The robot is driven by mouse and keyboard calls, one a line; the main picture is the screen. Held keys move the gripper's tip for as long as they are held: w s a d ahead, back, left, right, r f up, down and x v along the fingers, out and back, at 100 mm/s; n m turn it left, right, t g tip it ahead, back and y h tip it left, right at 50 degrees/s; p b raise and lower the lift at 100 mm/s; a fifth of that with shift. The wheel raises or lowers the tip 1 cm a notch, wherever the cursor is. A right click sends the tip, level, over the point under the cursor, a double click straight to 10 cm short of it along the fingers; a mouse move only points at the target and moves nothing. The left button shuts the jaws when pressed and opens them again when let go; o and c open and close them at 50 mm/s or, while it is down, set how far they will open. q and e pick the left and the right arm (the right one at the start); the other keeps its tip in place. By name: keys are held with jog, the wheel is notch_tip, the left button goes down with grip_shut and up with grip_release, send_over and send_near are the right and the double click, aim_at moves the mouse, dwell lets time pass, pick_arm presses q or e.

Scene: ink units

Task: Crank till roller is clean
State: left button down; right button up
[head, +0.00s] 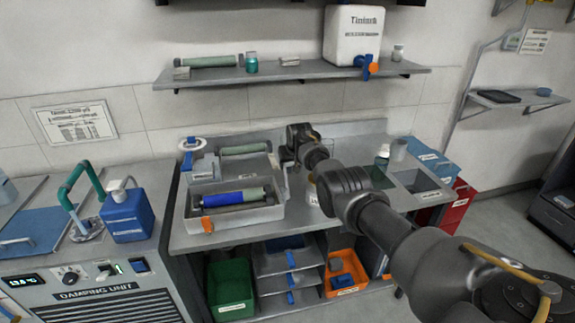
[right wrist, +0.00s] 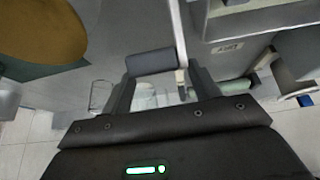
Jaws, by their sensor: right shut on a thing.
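The roller (head: 236,197) lies across a pale tray (head: 262,214) on the bench. My right arm reaches over the bench to the right of the tray. In the right wrist view my right gripper (right wrist: 163,82) is shut on a dark cylindrical crank grip (right wrist: 150,62), with a pale rod (right wrist: 179,30) beside it. In the head view the fingertips and the grip are hard to make out behind the arm. My left gripper is not in view.
A second grey-green roller (head: 245,149) lies behind the tray. A blue jug (head: 127,212) stands on the left unit. A shelf (head: 300,72) holds a white container (head: 353,36). Green (head: 230,290) and orange (head: 345,273) bins sit below the bench.

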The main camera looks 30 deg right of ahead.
jog(key=shift+d+r, duration=0.15)
jog(key=shift+d, duration=0.25)
jog(key=o, duration=1.1)
jog(key=shift+d, duration=0.1)
jog(key=shift+o, duration=0.4)
jog(key=shift+w+f, duration=0.1)
jog(key=shift+f, duration=0.15)
jog(key=shift+a, duration=0.2)
jog(key=shift+r+p, duration=0.35)
jog(key=shift+p+v, duration=0.65)
jog(key=shift+v, duration=0.4)
jog(key=b+v, duration=0.1)
jog(key=v, duration=0.7)
